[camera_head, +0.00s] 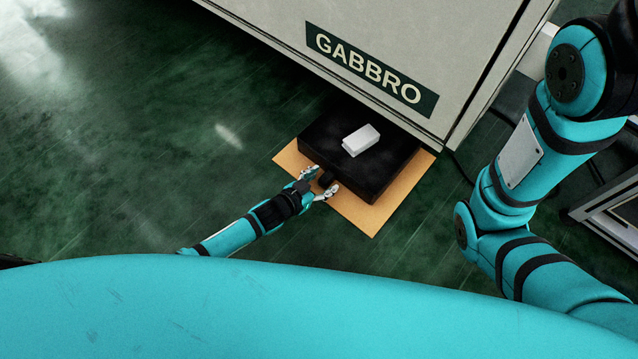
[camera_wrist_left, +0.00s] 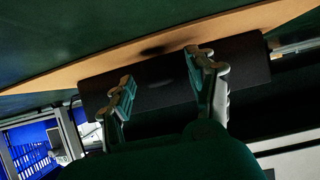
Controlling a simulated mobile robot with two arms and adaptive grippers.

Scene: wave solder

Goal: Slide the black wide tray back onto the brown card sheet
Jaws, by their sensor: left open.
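The black wide tray (camera_head: 375,172) lies over the brown card sheet (camera_head: 361,217) on the floor, partly under the edge of the GABBRO machine. The card shows along the tray's front and at its left and right corners. A small white block (camera_head: 361,140) sits on the tray. My left gripper (camera_head: 319,184) is open at the tray's near-left side, its fingers on either side of a small dark tab there. In the left wrist view the open fingers (camera_wrist_left: 160,88) are in front of the dark tray side (camera_wrist_left: 245,62), with the card (camera_wrist_left: 110,62) beyond. My right gripper is not in view.
The large grey GABBRO machine (camera_head: 290,30) stands over the tray's far side. The green floor (camera_head: 130,150) to the left is clear. A grey frame (camera_head: 612,200) stands at the right, behind my right arm. A dark cable runs near the machine's corner.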

